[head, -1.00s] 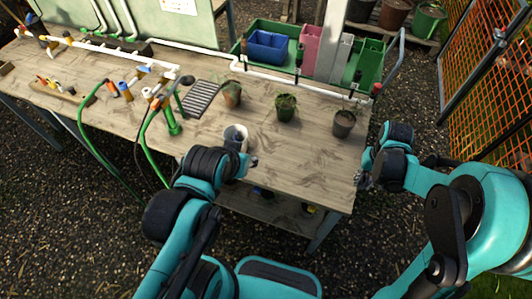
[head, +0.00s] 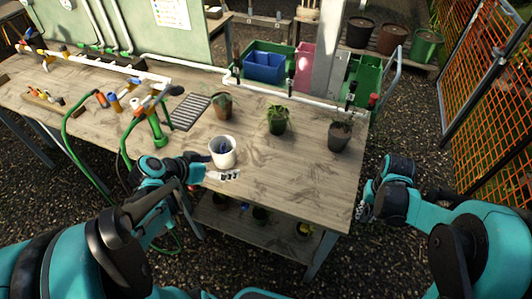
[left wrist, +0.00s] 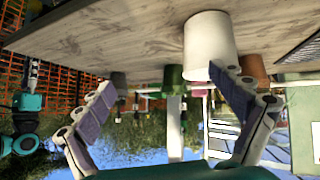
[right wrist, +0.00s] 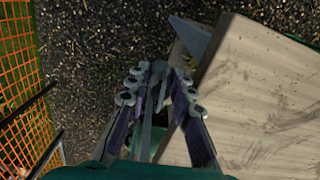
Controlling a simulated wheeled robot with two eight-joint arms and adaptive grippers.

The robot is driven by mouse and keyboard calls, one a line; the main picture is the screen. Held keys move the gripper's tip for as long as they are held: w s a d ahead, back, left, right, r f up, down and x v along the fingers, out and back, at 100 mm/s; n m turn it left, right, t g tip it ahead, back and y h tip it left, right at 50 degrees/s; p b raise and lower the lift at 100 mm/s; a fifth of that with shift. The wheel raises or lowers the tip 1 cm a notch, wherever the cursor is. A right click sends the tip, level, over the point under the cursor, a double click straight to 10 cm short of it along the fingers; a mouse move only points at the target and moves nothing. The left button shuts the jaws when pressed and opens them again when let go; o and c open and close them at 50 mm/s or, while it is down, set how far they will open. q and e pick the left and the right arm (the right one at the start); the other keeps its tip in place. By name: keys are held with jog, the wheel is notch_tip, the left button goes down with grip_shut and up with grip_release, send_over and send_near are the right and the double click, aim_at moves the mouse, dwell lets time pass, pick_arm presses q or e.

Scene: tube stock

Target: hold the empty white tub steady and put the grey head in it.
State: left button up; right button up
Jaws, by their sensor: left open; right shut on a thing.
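The white tub (head: 222,158) stands upright on the table near its front edge. A bluish-grey patch shows inside it; I cannot tell whether this is a thing or shade. My left gripper (head: 226,175) is just in front of the tub, at its lower part. In the left wrist view the picture is upside down; the gripper (left wrist: 160,82) is open and the tub (left wrist: 209,40) is beyond its fingers, nearer one fingertip. My right gripper (head: 363,211) is off the table's right edge. In the right wrist view it (right wrist: 158,75) is shut on a thin grey thing (right wrist: 150,115), probably the grey head, mostly hidden.
Three potted plants, brown (head: 222,107), green (head: 277,122) and grey (head: 340,137), stand behind the tub. A white pipe and green tray (head: 360,78) line the back. The table's front right is clear.

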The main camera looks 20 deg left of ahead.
aim_at(223, 152)
jog(key=shift+f+b, duration=0.45)
jog(key=shift+f, duration=0.15)
pick_arm(q)
jog(key=a+m+t, duration=0.2)
jog(key=a+t, duration=0.2)
jog(key=a, duration=0.4)
pick_arm(e)
jog(key=shift+f, duration=0.1)
pick_arm(q)
jog(key=shift+h, duration=0.3)
jog(key=b+x, duration=0.1)
jog(key=x, duration=0.3)
jog(key=b+x, duration=0.1)
jog(key=x, duration=0.3)
jog(key=f+b+x, duration=0.1)
jog(key=x, duration=0.3)
jog(key=shift+s+a, duration=0.15)
jog(key=shift+s, duration=0.05)
pick_arm(e)
notch_tip(223, 152, down, 3)
jog(key=shift+f, duration=0.15)
pick_arm(q)
jog(key=c, duration=1.3)
